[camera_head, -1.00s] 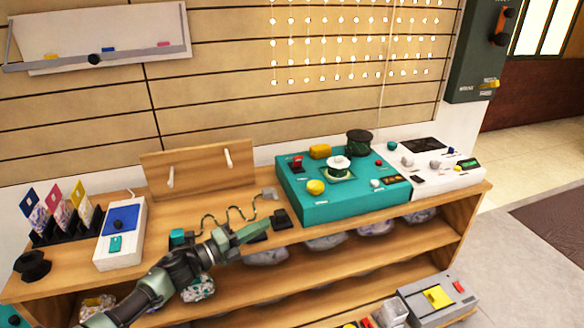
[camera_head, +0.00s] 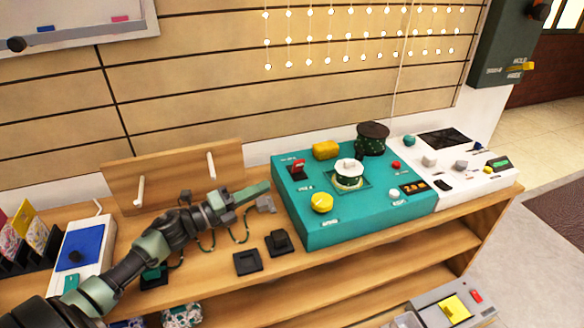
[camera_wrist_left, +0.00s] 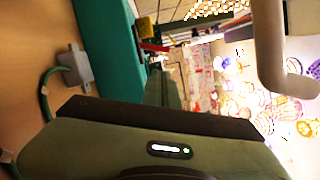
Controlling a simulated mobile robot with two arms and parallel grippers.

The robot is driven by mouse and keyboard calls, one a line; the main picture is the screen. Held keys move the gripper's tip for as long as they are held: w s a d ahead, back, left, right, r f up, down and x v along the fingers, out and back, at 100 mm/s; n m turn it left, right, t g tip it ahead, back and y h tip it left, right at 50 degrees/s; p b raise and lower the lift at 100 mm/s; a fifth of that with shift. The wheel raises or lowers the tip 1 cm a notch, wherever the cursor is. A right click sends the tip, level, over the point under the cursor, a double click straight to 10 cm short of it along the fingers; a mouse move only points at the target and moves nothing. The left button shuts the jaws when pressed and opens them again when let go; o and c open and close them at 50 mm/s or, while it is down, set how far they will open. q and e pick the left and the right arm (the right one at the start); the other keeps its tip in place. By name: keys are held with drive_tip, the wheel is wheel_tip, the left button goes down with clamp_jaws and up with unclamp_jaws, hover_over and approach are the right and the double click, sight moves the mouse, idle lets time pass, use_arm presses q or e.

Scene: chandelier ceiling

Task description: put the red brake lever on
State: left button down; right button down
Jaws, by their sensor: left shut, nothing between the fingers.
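The red brake lever (camera_head: 299,168) stands at the back left corner of the teal console (camera_head: 350,231) on the wooden bench. It also shows as a small red piece in the left wrist view (camera_wrist_left: 152,47), beyond the teal side wall (camera_wrist_left: 108,50). My left gripper (camera_head: 264,188) is shut and empty. Its tip is just left of the console, a short way from the lever, and apart from it. Whether the lever is tipped on or off is too small to tell. My right gripper is not in view.
A wooden board with two pegs (camera_head: 212,165) stands behind my left gripper. A grey plug (camera_head: 266,205) on a green cable lies beneath it. The console also bears a yellow knob (camera_head: 322,202), a yellow block (camera_head: 326,150) and a dark spool (camera_head: 373,139). A white panel (camera_head: 460,180) adjoins it.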

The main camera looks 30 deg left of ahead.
sight(293, 184)
use_arm(q)
drive_tip(key=shift+s+r, duration=0.1)
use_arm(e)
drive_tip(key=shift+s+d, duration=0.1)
use_arm(q)
drive_tip(key=x, duration=0.9)
drive_tip(key=shift+w+d, duration=0.3)
drive_tip(key=shift+w, duration=0.2)
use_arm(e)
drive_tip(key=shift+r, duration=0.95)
